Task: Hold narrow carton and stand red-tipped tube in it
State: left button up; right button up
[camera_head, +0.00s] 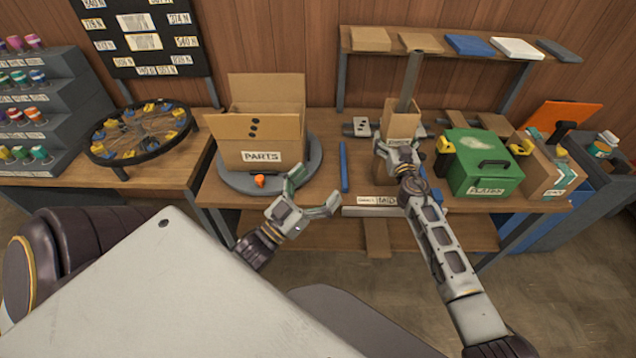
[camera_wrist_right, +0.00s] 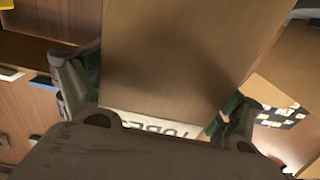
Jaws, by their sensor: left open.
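The narrow carton (camera_head: 402,122) stands upright on the workbench, and its brown wall with a partly visible label (camera_wrist_right: 165,125) fills the middle of the right wrist view. My right gripper (camera_head: 397,152) is at its front, with one finger against each side, and appears shut on it. My left gripper (camera_head: 316,186) is open and empty above the bench's front edge, left of the carton. I cannot make out a red-tipped tube for certain. A grey upright bar (camera_head: 410,80) shows above the carton; whether it stands in or behind it is unclear.
A PARTS box (camera_head: 262,128) sits on a grey turntable (camera_head: 314,165), with a small orange piece (camera_head: 259,181) at its front. A blue bar (camera_head: 344,167) lies between the grippers. A green case (camera_head: 481,165) stands right of the carton. A shelf (camera_head: 385,46) spans behind.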

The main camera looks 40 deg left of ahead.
jog(key=shift+s+d+f, duration=0.1)
jog(key=shift+s+d, duration=0.05)
jog(key=shift+d, duration=0.05)
dwell(0.5)
jog(key=shift+s+d, duration=0.35)
jog(key=shift+s, duration=0.05)
jog(key=v, duration=1)
jog(key=shift+s, duration=0.25)
jog(key=shift+d, duration=0.15)
dwell(0.7)
